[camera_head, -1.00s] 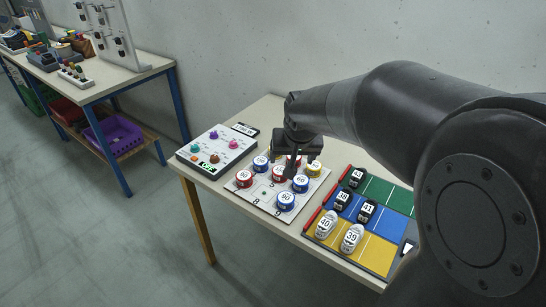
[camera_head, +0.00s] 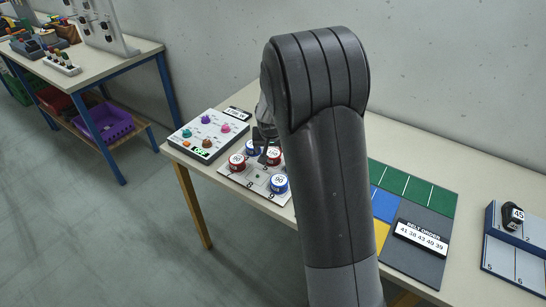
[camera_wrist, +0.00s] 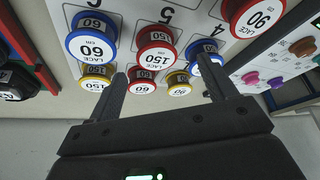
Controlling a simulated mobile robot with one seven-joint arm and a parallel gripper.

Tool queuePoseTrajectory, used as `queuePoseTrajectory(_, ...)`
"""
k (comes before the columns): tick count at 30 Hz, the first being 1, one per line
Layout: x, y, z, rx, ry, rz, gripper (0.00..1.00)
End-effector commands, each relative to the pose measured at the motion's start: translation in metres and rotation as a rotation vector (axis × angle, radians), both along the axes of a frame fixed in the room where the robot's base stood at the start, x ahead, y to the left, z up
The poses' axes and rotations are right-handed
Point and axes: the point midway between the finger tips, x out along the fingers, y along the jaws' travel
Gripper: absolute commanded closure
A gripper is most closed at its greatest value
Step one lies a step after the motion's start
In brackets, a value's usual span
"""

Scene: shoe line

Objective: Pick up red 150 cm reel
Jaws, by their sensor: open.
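The red 150 cm reel (camera_wrist: 156,52) sits on the reel board (camera_wrist: 130,15) in the middle of the wrist view. Its face reads 150. In the head view the red reel beside my gripper (camera_head: 273,156) appears to be the same one, partly covered. My gripper (camera_wrist: 163,64) is open and empty. Its two fingers point toward the reel, one to each side of it in the picture. Contact cannot be judged. A blue 60 reel (camera_wrist: 92,42) is at its left and a blue reel (camera_wrist: 204,62) stands beside the right fingertip.
Another red reel (camera_wrist: 141,80) and yellow reels (camera_wrist: 178,84) are close behind it. A red 90 reel (camera_wrist: 254,15) is at upper right. A knob panel (camera_head: 207,134) stands left of the board. Coloured mats (camera_head: 415,188) and a blue-edged tray (camera_head: 515,250) lie right.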

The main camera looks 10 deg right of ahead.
Motion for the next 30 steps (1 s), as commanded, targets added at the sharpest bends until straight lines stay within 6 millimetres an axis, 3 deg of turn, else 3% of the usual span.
queuePoseTrajectory(18, 0.026, -0.011, -0.052, 0.001, 0.001, -0.001, 0.23)
queuePoseTrajectory(26, 0.028, -0.011, -0.055, 0.001, 0.0, -0.001, 0.23)
queuePoseTrajectory(30, 0.027, -0.011, -0.055, 0.001, 0.0, -0.001, 0.32)
